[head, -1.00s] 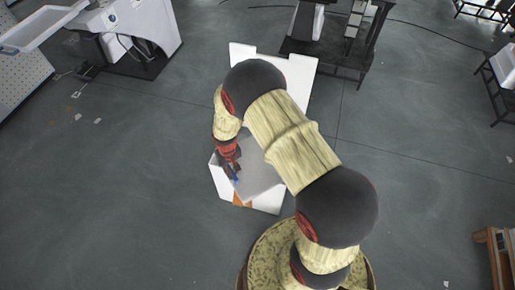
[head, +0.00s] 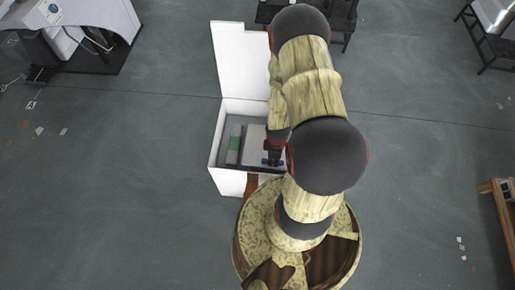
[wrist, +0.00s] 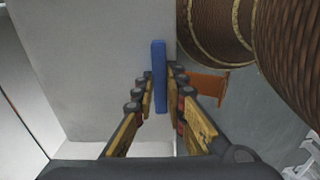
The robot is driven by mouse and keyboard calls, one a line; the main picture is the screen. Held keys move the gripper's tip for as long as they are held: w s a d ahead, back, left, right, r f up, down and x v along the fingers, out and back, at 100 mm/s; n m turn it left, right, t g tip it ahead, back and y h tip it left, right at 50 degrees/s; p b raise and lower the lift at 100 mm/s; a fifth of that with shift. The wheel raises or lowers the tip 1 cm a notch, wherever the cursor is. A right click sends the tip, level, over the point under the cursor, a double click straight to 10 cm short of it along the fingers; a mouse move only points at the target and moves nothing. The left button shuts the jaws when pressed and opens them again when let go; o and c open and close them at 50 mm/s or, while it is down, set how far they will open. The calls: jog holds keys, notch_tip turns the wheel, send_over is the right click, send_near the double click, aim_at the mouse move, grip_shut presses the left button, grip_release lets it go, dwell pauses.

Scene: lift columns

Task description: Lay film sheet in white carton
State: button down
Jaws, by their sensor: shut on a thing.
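The white carton (head: 228,182) stands on the floor in front of my base, its tall lid flap (head: 240,60) open at the far side. The film sheet (head: 258,140) is a flat pale grey panel with a blue grip strip. It overlaps the right part of the carton's opening in the head view; I cannot tell how high it is. In the wrist view the sheet (wrist: 90,60) fills the upper left. My gripper (wrist: 161,90) is shut on the blue strip (wrist: 159,65). In the head view my gripper (head: 272,158) is partly hidden by my arm, which also covers the carton's right side.
A grey item with a green patch (head: 235,144) shows in the carton's left part. An orange-brown piece (head: 251,184) is at the carton's near side. A white machine (head: 95,25) stands far left, dark racks (head: 490,40) at the far right.

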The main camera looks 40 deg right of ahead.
jog(key=shift+s+f, duration=0.15)
jog(key=shift+s, duration=0.15)
jog(key=w+f, duration=0.1)
jog(key=w, duration=0.2)
jog(key=w+f, duration=0.1)
jog(key=w, duration=0.1)
jog(key=w+f, duration=0.2)
jog(key=w, duration=0.1)
jog(key=shift+w+d+b, duration=0.35)
jog(key=shift+d+b, duration=0.05)
jog(key=w+f+b, duration=0.1)
jog(key=f, duration=0.2)
jog(key=w+f+b, duration=0.2)
jog(key=f, duration=0.1)
jog(key=w+f+b, duration=0.1)
jog(key=w+f, duration=0.1)
jog(key=f, duration=0.1)
jog(key=shift+d+f+b, duration=0.1)
jog(key=shift+d+b, duration=0.1)
jog(key=shift+b, duration=0.1)
jog(key=shift+f, duration=0.35)
jog(key=shift+f+b, duration=0.15)
jog(key=shift+b, duration=0.15)
jog(key=c, duration=1.9)
grip_release()
